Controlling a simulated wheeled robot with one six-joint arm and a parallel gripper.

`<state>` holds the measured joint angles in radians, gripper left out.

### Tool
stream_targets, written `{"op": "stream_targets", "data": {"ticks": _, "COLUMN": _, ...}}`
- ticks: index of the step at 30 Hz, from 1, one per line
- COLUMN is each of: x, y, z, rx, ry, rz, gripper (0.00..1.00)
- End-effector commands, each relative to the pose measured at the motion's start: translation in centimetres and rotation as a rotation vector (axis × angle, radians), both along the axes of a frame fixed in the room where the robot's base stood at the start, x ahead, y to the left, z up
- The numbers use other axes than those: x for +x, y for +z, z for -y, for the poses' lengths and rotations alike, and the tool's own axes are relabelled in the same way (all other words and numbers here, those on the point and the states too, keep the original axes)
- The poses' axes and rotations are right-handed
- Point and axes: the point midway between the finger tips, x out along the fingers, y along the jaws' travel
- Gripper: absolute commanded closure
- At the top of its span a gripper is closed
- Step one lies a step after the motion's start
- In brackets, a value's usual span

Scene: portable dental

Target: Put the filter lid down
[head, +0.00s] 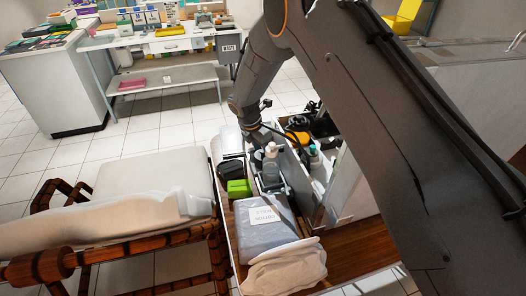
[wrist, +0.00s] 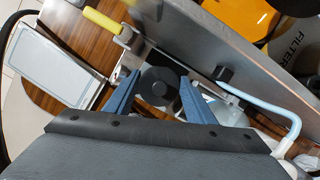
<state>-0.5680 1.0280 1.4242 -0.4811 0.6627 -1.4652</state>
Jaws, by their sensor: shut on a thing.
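In the wrist view, the filter lid (wrist: 157,86) looks like a dark round disc with a raised middle. My gripper (wrist: 160,82) has its two blue fingers on either side of it and is shut on it. The lid's lower part is hidden by my gripper body. A filter canister (wrist: 298,40) lettered FILTER is at the upper right, beyond a grey partition. In the head view, my arm reaches down over the cart, and my fingertips and the lid cannot be made out. Whether the lid touches the surface below is not clear.
The grey partition (wrist: 215,45) runs close to the right finger. A pale flat case (wrist: 66,66) lies at left on brown wood, beside a yellow handle (wrist: 103,22). In the head view, a pump bottle (head: 271,165), green box (head: 239,188) and blue-grey pack (head: 262,228) crowd the cart.

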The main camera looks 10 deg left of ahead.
Motion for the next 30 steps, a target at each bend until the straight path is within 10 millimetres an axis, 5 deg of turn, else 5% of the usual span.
{"op": "stream_targets", "data": {"ticks": 5, "x": 0.0, "y": -0.3, "z": 0.0, "rx": -0.001, "ry": 0.001, "rz": -0.001, "gripper": 0.72}}
{"op": "stream_targets", "data": {"ticks": 6, "x": 0.0, "y": -0.4, "z": 0.0, "rx": -0.001, "ry": 0.001, "rz": -0.001, "gripper": 0.49}}
{"op": "stream_targets", "data": {"ticks": 8, "x": -0.1, "y": -0.3, "z": 0.0, "rx": -0.001, "ry": 0.001, "rz": -0.001, "gripper": 0.43}}
{"op": "stream_targets", "data": {"ticks": 20, "x": -0.1, "y": 0.4, "z": -0.1, "rx": 0.0, "ry": 0.001, "rz": 0.001, "gripper": 0.43}}
{"op": "stream_targets", "data": {"ticks": 30, "x": -1.2, "y": 5.8, "z": -1.3, "rx": 0.001, "ry": 0.002, "rz": 0.002, "gripper": 0.43}}
